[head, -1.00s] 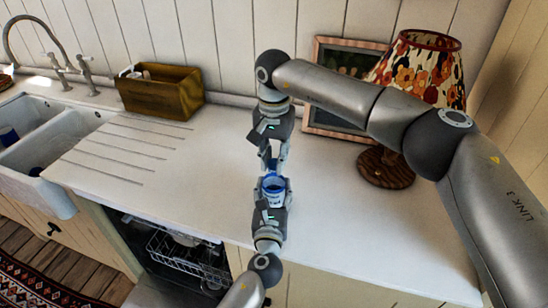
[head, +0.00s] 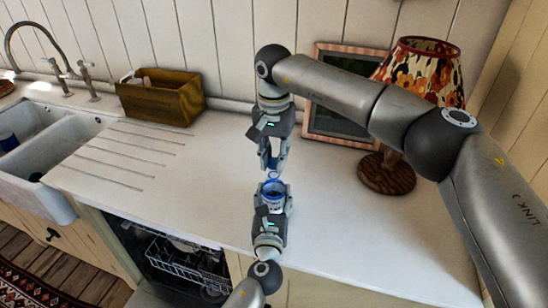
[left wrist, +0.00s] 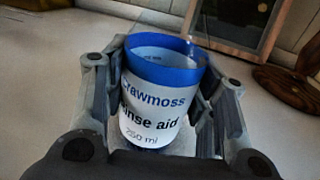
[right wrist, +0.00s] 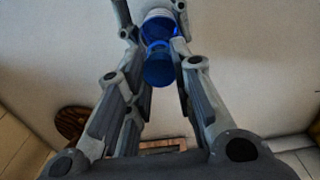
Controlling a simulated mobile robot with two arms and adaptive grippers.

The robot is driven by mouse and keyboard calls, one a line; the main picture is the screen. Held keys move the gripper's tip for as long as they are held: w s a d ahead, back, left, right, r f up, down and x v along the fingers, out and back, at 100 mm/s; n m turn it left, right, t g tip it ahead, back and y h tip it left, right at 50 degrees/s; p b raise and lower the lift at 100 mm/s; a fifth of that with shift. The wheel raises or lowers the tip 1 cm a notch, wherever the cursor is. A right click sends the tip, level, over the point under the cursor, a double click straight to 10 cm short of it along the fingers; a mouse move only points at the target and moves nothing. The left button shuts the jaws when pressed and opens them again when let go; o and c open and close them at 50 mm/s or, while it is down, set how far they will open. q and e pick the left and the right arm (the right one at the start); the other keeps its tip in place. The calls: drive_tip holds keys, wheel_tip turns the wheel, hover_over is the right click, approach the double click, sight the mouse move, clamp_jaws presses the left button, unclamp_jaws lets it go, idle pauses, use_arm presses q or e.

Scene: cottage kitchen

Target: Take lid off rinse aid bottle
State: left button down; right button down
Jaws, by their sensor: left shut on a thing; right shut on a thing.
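The rinse aid bottle (left wrist: 152,112), white-labelled with a blue rim, is in my left gripper (head: 272,196), whose fingers are shut around its sides. It is roughly upright, and its rim looks open in the left wrist view. It also shows in the head view (head: 274,189). My right gripper (head: 272,166) points down from above the bottle. Its fingertips are shut on a small blue piece, apparently the lid (right wrist: 158,69), which also shows in the head view (head: 272,177). The lid is just above the bottle; I cannot tell whether they touch.
The white worktop (head: 330,215) is clear around the grippers. A framed picture (head: 341,122) and a flowered lamp (head: 387,173) stand at the back right. A wooden box (head: 160,103) and a sink (head: 68,150) are at left. An open dishwasher (head: 185,262) is below the worktop.

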sight(274, 161)
drive_tip(key=shift+r, duration=2)
use_arm(q)
drive_tip(key=c, duration=0.5)
unclamp_jaws()
